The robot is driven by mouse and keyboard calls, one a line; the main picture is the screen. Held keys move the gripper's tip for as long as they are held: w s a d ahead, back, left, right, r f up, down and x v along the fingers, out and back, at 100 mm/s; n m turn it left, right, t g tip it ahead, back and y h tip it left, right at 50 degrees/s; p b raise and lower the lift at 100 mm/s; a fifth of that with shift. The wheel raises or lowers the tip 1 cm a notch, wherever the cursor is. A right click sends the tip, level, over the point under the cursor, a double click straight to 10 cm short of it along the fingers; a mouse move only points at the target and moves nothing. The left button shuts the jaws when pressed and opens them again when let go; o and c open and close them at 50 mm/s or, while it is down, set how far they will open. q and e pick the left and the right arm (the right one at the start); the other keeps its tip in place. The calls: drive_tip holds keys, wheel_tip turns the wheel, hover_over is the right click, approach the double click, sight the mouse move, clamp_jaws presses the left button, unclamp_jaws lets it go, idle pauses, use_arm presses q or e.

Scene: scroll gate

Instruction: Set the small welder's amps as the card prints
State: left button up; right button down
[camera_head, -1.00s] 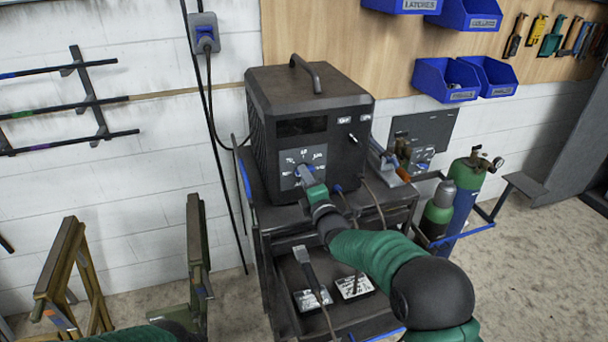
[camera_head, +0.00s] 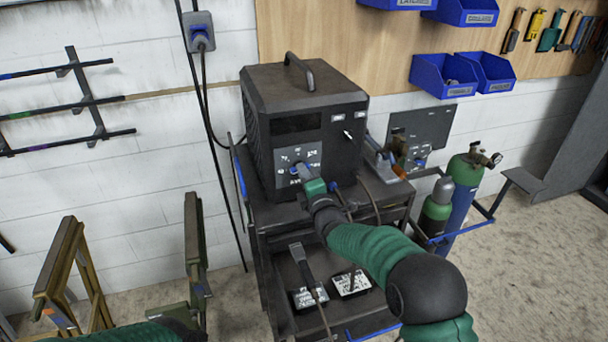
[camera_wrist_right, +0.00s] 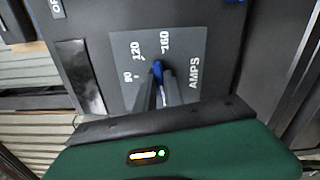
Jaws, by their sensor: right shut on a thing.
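The small welder (camera_head: 305,110) is a dark box with a top handle, standing on a cart. Its grey AMPS dial plate (camera_head: 312,157) carries a blue knob (camera_head: 296,169). In the right wrist view the knob (camera_wrist_right: 158,67) shows between the fingertips, with 80, 120 and 160 printed around it. My right gripper (camera_head: 302,175) is shut on this knob. The knob's pointer is hidden, so its setting cannot be read. My left gripper (camera_head: 180,328) shows only partly at the bottom edge.
The cart (camera_head: 290,215) has cables hanging over its front. Green gas cylinders (camera_head: 465,175) stand to its right. Wooden trestles (camera_head: 62,260) stand at the left. Blue bins (camera_head: 443,77) hang on the board behind. The floor at the right is clear.

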drive_tip(key=shift+f, duration=0.25)
drive_tip(key=shift+s+a+f+m+b, duration=0.15)
drive_tip(key=shift+m+b, duration=3.2)
drive_tip(key=shift+m, duration=4.1)
drive_tip(key=shift+w+f+m+b, duration=0.1)
drive_tip(key=shift+m+b, duration=3.2)
drive_tip(key=shift+m, duration=4.15)
